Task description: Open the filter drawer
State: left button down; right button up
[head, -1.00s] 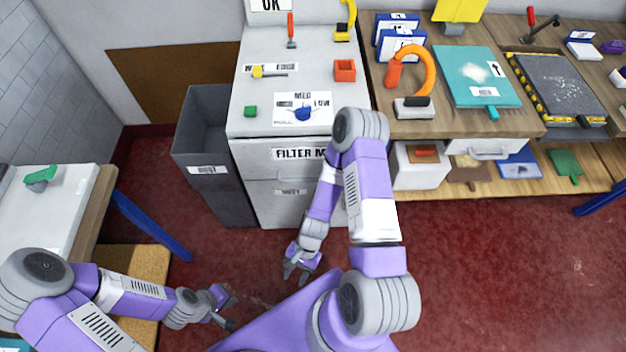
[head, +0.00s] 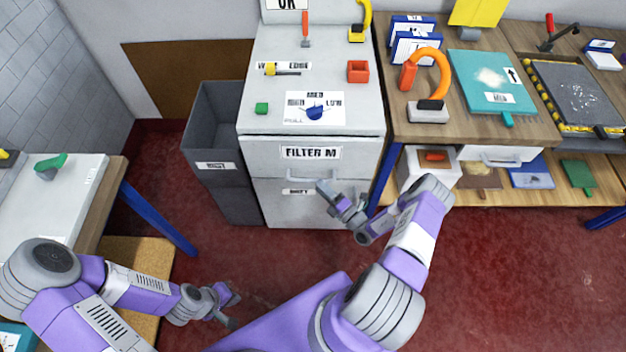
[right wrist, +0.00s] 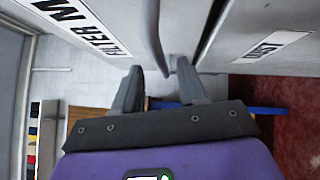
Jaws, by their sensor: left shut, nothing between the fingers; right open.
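The filter drawer front (head: 265,158), labelled "FILTER M", is on the upper part of the grey cabinet and looks shut. Its pale bar handle (head: 275,179) runs along the lower edge, partly hidden by my right gripper. My right gripper (head: 326,188) is open in front of the cabinet, near the handle's right part. In the right wrist view the handle (right wrist: 154,35) comes down in front of the open fingers (right wrist: 160,85), roughly in line with the gap. I cannot tell whether they touch it. My left gripper (head: 234,308) is shut and empty, low over the floor, far from the drawer.
A lower front with its own label (head: 305,192) is under the filter drawer. A grey bin (head: 208,150) stands close on the cabinet's left. A wooden workbench (head: 455,130) with a blue leg adjoins on the right. Red floor in front is open.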

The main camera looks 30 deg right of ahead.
aim_at(313, 179)
jog(key=x, duration=0.5)
jog(key=shift+a, duration=0.1)
grip_shut()
